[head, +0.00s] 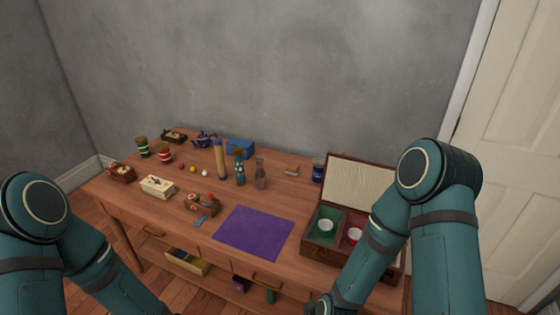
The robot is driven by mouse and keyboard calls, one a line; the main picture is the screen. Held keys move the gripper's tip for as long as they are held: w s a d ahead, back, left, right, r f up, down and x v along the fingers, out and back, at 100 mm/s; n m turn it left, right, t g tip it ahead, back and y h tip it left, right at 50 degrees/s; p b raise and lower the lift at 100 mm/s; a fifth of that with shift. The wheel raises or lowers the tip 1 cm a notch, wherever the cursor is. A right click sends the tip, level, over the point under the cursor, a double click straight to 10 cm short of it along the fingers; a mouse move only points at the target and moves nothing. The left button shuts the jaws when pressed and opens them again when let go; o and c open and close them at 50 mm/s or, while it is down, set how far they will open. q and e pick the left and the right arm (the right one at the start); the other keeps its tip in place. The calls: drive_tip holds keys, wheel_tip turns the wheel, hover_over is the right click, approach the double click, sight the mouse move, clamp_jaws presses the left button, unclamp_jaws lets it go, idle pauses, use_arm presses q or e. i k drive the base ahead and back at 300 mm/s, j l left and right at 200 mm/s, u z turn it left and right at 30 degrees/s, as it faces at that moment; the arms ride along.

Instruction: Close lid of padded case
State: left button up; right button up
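The padded case (318,251) stands open at the right end of the wooden table. Its lid (352,182) is raised at the back, leaning upright, and shows a cream padded lining. The case has a green compartment and a red compartment, with a white cup (326,225) in the green one and another white cup (354,235) in the red one. My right arm passes in front of the case and hides its right side and part of the lid. My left gripper is out of the picture.
A purple cloth (254,232) lies flat left of the case. A blue jar (318,170) stands by the lid's left edge. Bottles, a blue box (240,149), a teapot (204,139) and small boxes occupy the table's middle and left. A grey wall rises behind.

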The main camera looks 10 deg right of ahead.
sight(352, 183)
drive_tip(key=z, duration=0.95)
